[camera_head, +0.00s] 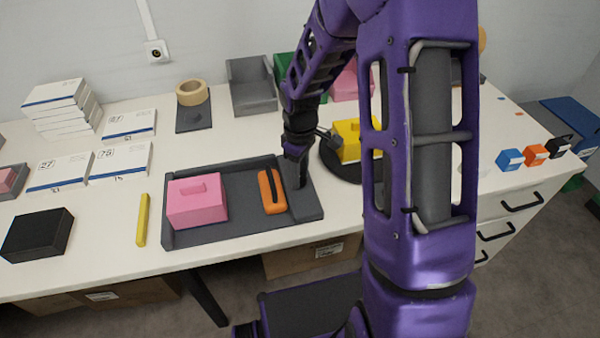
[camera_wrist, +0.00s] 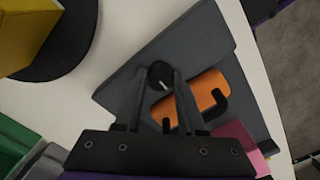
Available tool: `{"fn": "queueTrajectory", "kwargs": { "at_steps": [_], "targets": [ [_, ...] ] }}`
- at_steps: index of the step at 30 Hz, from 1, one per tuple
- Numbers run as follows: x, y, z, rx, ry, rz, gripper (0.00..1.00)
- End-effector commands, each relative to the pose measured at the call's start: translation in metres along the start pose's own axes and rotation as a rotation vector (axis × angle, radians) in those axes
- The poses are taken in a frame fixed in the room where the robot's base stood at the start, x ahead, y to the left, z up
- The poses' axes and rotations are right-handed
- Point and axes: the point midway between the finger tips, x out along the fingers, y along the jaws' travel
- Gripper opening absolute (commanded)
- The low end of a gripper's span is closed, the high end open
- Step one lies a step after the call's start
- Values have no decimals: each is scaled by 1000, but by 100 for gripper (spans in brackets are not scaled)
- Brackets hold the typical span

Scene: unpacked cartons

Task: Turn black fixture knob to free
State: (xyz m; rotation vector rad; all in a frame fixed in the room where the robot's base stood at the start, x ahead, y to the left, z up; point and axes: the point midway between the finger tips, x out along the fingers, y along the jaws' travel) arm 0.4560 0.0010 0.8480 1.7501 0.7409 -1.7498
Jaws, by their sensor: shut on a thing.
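The dark grey fixture (camera_head: 243,190) lies on the white table and also fills the middle of the wrist view (camera_wrist: 195,45). Its small round black knob (camera_wrist: 159,71) bears a short white mark and sits between my fingertips. My gripper (camera_wrist: 160,79) is shut on the knob, pointing down at the fixture's right part; in the head view (camera_head: 297,178) it hides the knob. An orange block (camera_head: 271,191) lies in the fixture beside the knob, with a black hooked bar across it (camera_wrist: 212,104). A pink block (camera_head: 197,203) with a raised handle sits at the fixture's left.
A yellow block (camera_head: 346,140) on a round black base (camera_head: 338,165) stands close behind my gripper. A yellow bar (camera_head: 142,220) and black box (camera_head: 38,234) lie left. White cartons (camera_head: 120,160) and a tape roll (camera_head: 192,92) are farther back. My arm covers the right middle.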

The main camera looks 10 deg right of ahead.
Motion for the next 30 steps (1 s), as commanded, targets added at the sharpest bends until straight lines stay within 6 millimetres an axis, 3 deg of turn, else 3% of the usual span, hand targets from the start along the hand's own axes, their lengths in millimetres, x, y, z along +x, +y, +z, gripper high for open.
{"fn": "queueTrajectory", "kwargs": {
  "at_steps": [2, 3, 8, 20, 23, 30],
  "targets": [
    [-1, 0, -1, -3, 1, 2, 0],
    [-1, 0, -1, -2, 1, 2, 40],
    [-1, 0, 0, -1, 1, 1, 69],
    [-8, 0, 0, 1, 1, 1, 69],
    [-24, 1, -1, 1, 3, 4, 69],
    [-82, 1, -1, 1, 3, 6, 69]
  ]
}}
